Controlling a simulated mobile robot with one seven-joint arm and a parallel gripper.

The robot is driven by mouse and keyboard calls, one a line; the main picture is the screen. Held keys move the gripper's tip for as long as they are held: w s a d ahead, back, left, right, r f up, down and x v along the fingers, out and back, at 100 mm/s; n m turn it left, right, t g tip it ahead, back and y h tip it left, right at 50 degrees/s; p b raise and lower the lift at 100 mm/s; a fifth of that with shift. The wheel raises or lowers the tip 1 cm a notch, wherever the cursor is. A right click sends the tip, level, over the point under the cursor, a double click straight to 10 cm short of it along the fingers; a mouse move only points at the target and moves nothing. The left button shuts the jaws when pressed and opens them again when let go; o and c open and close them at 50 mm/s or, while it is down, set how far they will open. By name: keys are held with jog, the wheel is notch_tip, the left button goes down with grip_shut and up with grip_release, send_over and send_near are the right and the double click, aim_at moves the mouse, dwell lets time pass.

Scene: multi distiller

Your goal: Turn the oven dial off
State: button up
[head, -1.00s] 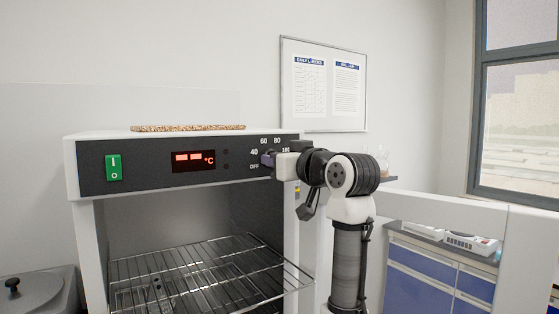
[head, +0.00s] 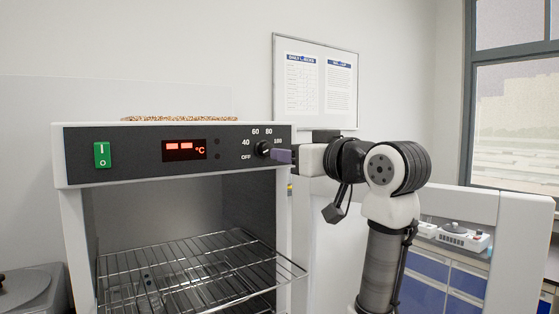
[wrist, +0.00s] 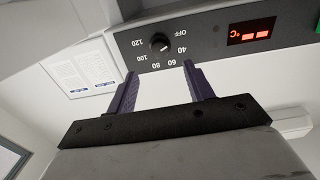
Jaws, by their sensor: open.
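The oven dial (head: 262,149) is a small round black knob at the right end of the oven's black control panel. OFF is printed at its lower left, with temperature numbers around it. The dial also shows in the wrist view (wrist: 160,43), where the panel is upside down; its exact pointer direction is too small to tell for sure. My gripper (head: 282,155) is just right of the dial in the head view. In the wrist view my gripper (wrist: 160,69) is open, its two purple fingers apart and empty, with the dial beyond the gap between the tips.
The red display (head: 184,150) is lit, and a green switch (head: 102,155) is at the panel's left. The oven's front is open, showing wire racks (head: 190,268). A large white panel (head: 470,205) stands on the right, behind my arm.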

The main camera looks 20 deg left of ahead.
jog(key=v, duration=0.4)
jog(key=shift+s+d+b, duration=0.3)
jog(key=shift+b, duration=0.1)
